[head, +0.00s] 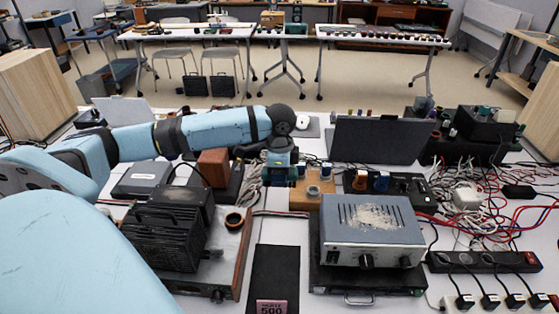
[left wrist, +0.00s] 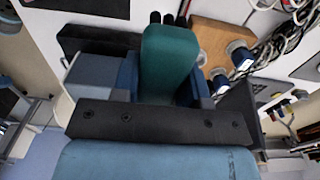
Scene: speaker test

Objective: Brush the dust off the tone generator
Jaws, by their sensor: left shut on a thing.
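The tone generator (head: 405,212) is a blue-grey box with knobs on its pale front, on a dark unit at the right of centre in the head view. A pale, patchy layer of dust (head: 372,218) lies on its slotted top. My left gripper (head: 279,172) is beyond it and to its left, apart from it, beside a wooden block. In the left wrist view, its blue fingers (left wrist: 168,85) are shut on a teal block-shaped thing (left wrist: 170,60), apparently the brush's handle. Its bristles cannot be made out clearly. My right gripper is not in view.
The wooden block (head: 325,188) with round fittings stands behind the tone generator. A black ribbed device (head: 165,238) stands at left. A dark laptop-like panel (head: 375,140) stands behind. Loose cables (head: 470,212) and a power strip (head: 485,262) crowd the right.

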